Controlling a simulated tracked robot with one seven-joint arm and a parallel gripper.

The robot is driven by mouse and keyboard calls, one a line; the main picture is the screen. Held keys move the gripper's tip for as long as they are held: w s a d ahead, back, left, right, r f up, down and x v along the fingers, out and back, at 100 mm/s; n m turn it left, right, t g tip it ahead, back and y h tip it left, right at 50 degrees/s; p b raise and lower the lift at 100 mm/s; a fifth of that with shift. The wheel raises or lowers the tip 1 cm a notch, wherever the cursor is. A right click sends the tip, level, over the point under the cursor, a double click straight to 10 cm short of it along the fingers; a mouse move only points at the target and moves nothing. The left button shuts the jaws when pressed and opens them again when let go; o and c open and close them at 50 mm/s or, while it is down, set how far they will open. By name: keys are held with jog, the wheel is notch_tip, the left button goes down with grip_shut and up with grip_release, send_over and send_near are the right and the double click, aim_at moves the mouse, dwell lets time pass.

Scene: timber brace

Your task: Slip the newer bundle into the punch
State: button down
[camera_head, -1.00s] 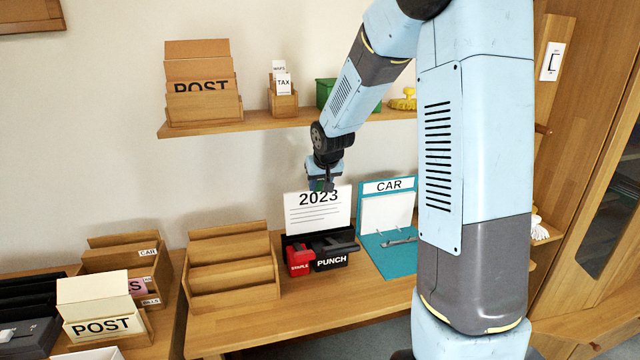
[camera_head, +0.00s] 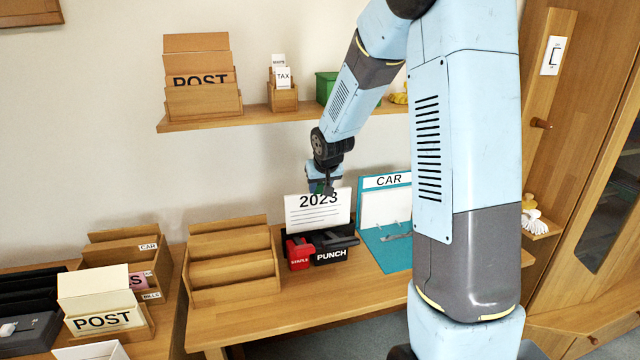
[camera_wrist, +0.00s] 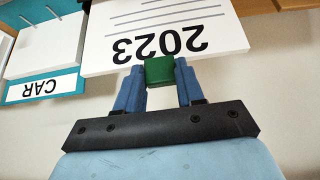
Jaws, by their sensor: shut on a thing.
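A white paper bundle marked 2023 (camera_head: 318,213) stands upright at the back of the desk, just behind the punch. My gripper (camera_head: 325,188) is shut on its top edge from above. In the wrist view the blue fingers of my gripper (camera_wrist: 160,72) close around a green block at the edge of the 2023 bundle (camera_wrist: 165,35). The black punch (camera_head: 331,254), labelled PUNCH, sits in front of the bundle beside a red stapler (camera_head: 299,254). The bundle's lower edge is hidden behind them, so I cannot tell whether it is in the punch's slot.
A teal CAR binder (camera_head: 388,240) lies open right of the punch; it also shows in the wrist view (camera_wrist: 50,88). A tiered wooden rack (camera_head: 232,290) stands left. A wall shelf (camera_head: 250,120) holds a POST box. A second POST box (camera_head: 105,318) is at lower left.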

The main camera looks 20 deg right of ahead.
aim_at(319, 200)
jog(key=shift+f, duration=1.95)
jog(key=c, duration=0.6)
grip_release()
jog(key=shift+o, duration=0.3)
jog(key=o, duration=0.4)
notch_tip(319, 200, up, 8)
